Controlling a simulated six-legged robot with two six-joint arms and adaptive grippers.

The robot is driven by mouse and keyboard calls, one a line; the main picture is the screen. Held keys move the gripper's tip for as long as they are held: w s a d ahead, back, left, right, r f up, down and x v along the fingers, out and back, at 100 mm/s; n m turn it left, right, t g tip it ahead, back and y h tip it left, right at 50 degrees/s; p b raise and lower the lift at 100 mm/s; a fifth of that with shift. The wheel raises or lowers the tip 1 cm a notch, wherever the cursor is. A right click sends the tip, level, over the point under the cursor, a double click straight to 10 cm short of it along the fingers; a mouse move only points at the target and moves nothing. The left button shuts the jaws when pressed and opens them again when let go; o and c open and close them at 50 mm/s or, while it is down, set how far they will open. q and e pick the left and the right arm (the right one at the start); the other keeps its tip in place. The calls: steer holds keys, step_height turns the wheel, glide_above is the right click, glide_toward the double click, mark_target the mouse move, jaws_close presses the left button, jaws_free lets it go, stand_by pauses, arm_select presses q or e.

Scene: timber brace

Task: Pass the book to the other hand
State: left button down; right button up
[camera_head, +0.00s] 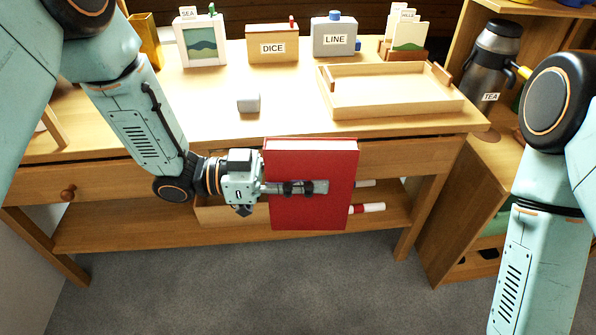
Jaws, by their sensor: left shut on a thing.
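A red book (335,162) stands upright in front of the table's front edge, in the middle of the head view. My left gripper (308,187) is shut on the book, with a finger lying across its front cover. The other finger is hidden behind the book. The book is held in the air and covers part of the drawer front and lower shelf. My right arm comes down along the right side of the view. Its gripper is outside the frame.
The wooden table (200,110) holds a small grey cube (248,103) and a wooden tray (390,105). Boxes marked DICE (272,47) and LINE (336,40) stand at the back. A TEA flask (490,70) is at right. Marker-like sticks (367,208) lie behind the book.

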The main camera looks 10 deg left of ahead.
arm_select(q)
steer(key=shift+w+a+f+m+g+y, duration=0.1)
steer(key=shift+a+f+m+g+y, duration=0.2)
steer(key=shift+m+g, duration=1.05)
steer(key=shift+w+a+f+m+g+y, duration=0.1)
steer(key=shift+a+f+m+g+y, duration=0.15)
steer(key=shift+m+g, duration=1.1)
steer(key=shift+a+f+m+g+y, duration=0.2)
steer(key=shift+f+m+g, duration=0.25)
steer(key=shift+g, duration=1.75)
steer(key=shift+r, duration=0.1)
